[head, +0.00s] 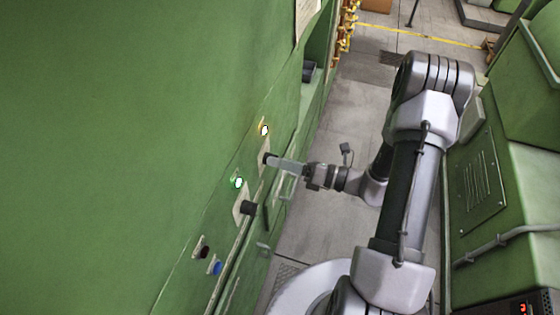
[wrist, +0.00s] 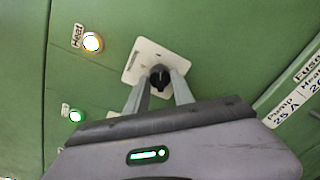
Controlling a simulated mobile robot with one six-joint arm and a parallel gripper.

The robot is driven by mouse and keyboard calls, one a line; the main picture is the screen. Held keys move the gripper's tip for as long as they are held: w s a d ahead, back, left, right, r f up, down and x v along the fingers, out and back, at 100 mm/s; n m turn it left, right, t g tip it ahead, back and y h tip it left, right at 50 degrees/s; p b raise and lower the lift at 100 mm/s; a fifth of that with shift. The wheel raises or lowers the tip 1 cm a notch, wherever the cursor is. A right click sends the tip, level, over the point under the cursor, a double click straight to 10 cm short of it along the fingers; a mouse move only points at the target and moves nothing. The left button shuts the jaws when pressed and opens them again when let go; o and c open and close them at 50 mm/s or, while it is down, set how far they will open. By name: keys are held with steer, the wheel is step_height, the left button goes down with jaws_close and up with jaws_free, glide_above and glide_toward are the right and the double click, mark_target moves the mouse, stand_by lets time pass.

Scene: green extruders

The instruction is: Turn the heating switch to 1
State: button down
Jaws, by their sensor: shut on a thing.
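The heating switch is a black rotary knob (wrist: 160,78) on a pale square plate (wrist: 146,54) on the green panel. The knob also shows in the head view (head: 267,159). My gripper (wrist: 160,83) is shut on the knob, with one finger on each side of it. In the head view my gripper (head: 275,162) reaches left to the panel. The plate looks tilted in the wrist view. The position marks on the plate are too small to read, and its lower part is hidden by my fingers and gripper body.
A lit yellow lamp labelled "Heat" (wrist: 92,42) and a lit green lamp (wrist: 76,116) are left of the knob. A second black knob (head: 248,208), a dark red button (head: 204,252) and a blue button (head: 216,268) sit lower on the panel. A green cabinet (head: 490,180) stands right.

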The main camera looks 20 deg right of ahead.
steer(key=c, duration=1.1)
jaws_free()
steer(key=v, duration=1.7)
steer(key=shift+s+d+f, duration=0.15)
steer(key=shift+s+f, duration=0.05)
